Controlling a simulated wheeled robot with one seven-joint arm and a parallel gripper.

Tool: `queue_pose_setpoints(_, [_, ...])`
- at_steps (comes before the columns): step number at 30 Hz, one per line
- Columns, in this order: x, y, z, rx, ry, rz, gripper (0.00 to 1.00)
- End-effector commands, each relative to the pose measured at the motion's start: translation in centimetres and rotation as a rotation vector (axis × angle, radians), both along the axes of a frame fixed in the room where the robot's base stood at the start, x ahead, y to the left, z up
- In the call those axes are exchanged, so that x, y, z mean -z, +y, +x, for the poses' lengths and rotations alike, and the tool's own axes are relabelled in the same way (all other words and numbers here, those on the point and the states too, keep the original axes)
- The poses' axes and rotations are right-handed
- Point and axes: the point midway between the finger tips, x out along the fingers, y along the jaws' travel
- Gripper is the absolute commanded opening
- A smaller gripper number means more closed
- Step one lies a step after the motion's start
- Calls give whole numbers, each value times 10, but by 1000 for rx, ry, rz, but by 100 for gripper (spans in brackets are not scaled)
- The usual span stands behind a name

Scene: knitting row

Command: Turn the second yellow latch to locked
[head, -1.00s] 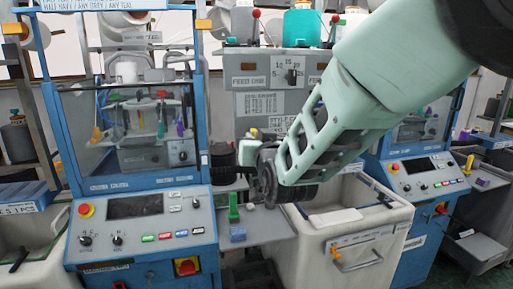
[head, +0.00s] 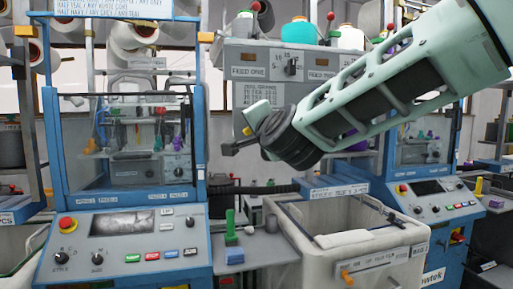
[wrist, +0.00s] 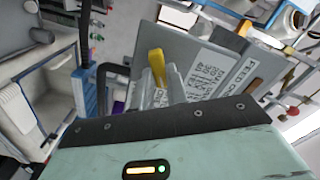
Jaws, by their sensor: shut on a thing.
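My gripper (head: 229,148) hangs in front of the grey feed cabinet, right of the left blue machine's window. In the wrist view its two fingers (wrist: 163,90) are closed around the lower end of a yellow lever-like piece (wrist: 157,62). I cannot tell whether this piece is fixed to anything. Small orange-yellow pieces sit on the left machine's upper frame, at the right post (head: 205,37) and left post (head: 35,29). Which one is the second latch is unclear.
The left machine's control panel (head: 130,240) has a red button and several coloured keys. A grey feed cabinet (head: 262,92) stands behind my gripper. A white bin (head: 300,250) is below my arm, and a second blue machine (head: 433,205) is at right.

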Motion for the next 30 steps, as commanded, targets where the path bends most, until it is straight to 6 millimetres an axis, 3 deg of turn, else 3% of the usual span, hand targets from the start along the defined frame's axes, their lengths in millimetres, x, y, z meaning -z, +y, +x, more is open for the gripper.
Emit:
queue_pose_setpoints(15, [4, -1, 1, 1, 113, 400, 0])
queue_pose_setpoints(30, [2, -1, 1, 1, 152, 530, 0])
